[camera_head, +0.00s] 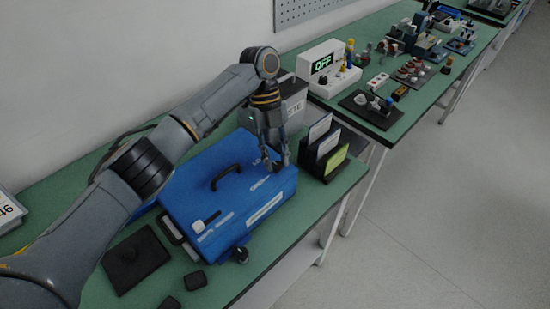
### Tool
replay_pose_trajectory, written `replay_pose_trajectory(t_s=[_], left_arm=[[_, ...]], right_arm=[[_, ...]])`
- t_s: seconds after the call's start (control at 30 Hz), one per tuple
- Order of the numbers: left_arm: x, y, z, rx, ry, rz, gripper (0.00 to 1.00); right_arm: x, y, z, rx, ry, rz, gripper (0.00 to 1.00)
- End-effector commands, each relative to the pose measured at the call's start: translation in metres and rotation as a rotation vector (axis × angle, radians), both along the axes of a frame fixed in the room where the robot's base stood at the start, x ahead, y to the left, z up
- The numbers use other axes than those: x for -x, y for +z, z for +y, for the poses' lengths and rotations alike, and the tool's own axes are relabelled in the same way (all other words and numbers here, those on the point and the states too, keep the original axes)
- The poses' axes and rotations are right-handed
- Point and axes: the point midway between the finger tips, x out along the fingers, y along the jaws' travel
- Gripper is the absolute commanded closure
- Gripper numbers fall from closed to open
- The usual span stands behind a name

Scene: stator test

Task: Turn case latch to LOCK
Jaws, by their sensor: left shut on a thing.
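My left gripper (275,163) points down at the lid's far right corner. Its fingers are shut on a small dark part, the case latch (277,167), which they mostly hide. Pale lettering is printed on the lid beside the fingers, partly covered. I cannot tell which way the latch points. A white slider-like part (199,226) sits near the lid's left corner. My right gripper is not in view.
A black rack (322,160) with cards stands close right of the gripper, and a grey bin (293,104) stands behind it. A dark flat pad (135,259) and a small black knob (240,255) lie in front. A second bench (379,137) holds a box reading OFF.

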Motion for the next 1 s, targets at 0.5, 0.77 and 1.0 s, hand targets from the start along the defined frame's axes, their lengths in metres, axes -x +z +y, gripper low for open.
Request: replay_pose_trajectory(t_s=[0.5,0.77,1.0], left_arm=[[0.0006,-0.0014,0.0001,-0.001,-0.028,0.002,1.00],[0.0003,-0.0010,0.0000,0.000,-0.026,0.001,0.50],[-0.0008,0.0014,0.0001,0.000,-0.026,-0.001,0.50]], right_arm=[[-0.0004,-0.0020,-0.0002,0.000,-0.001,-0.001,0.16],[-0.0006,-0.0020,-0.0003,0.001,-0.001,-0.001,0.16],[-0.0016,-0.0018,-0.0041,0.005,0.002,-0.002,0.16]])
